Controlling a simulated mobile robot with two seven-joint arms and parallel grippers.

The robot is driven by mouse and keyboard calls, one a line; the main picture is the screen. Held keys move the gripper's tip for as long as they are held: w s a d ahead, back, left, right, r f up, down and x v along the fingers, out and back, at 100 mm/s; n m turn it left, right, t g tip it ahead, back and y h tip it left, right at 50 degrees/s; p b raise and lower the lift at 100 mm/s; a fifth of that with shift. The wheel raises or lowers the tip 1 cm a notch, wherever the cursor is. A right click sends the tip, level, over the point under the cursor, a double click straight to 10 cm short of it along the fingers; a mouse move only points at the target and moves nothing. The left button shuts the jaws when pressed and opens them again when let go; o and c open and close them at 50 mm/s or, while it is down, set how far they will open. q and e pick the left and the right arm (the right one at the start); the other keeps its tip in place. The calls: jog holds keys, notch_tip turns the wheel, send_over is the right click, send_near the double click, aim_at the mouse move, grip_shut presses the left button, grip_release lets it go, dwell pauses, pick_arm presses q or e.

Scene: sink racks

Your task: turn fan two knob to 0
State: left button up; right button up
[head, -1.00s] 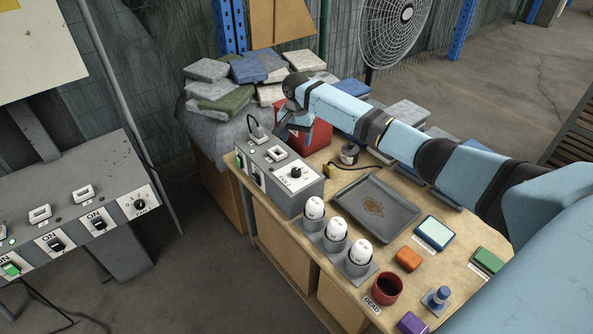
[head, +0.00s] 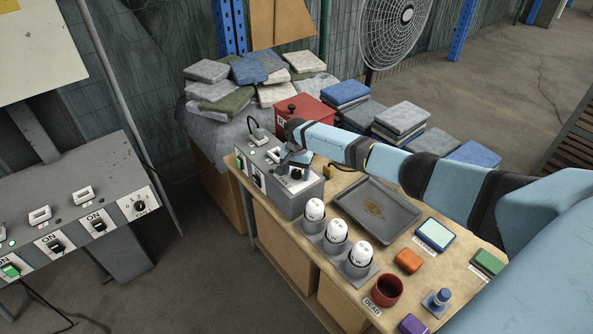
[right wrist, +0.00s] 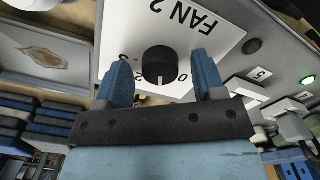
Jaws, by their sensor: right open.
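The fan two knob (right wrist: 159,64) is a round black knob on a white plate labelled FAN 2 (right wrist: 205,22) in the right wrist view. A white mark on the knob points toward the bottom of that view, near the digit 0. My right gripper (right wrist: 162,75) is open, with one blue finger on each side of the knob and gaps showing between. In the head view my right gripper (head: 294,164) is over the front end of the grey control box (head: 295,201) and partly covers the knob. My left gripper is not in view.
A grey tray (head: 348,212), a holder with several white cylinders (head: 336,231) and a red cup (head: 384,292) are on the bench. A red box (head: 304,115) stands behind the control box. Another panel with knobs (head: 139,205) is at the left.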

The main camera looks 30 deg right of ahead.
jog(key=c, duration=0.9)
jog(key=n+p, duration=0.1)
jog(key=n, duration=0.3)
jog(key=shift+a, duration=0.1)
jog(key=shift+n+p, duration=0.6)
jog(key=shift+n, duration=1.9)
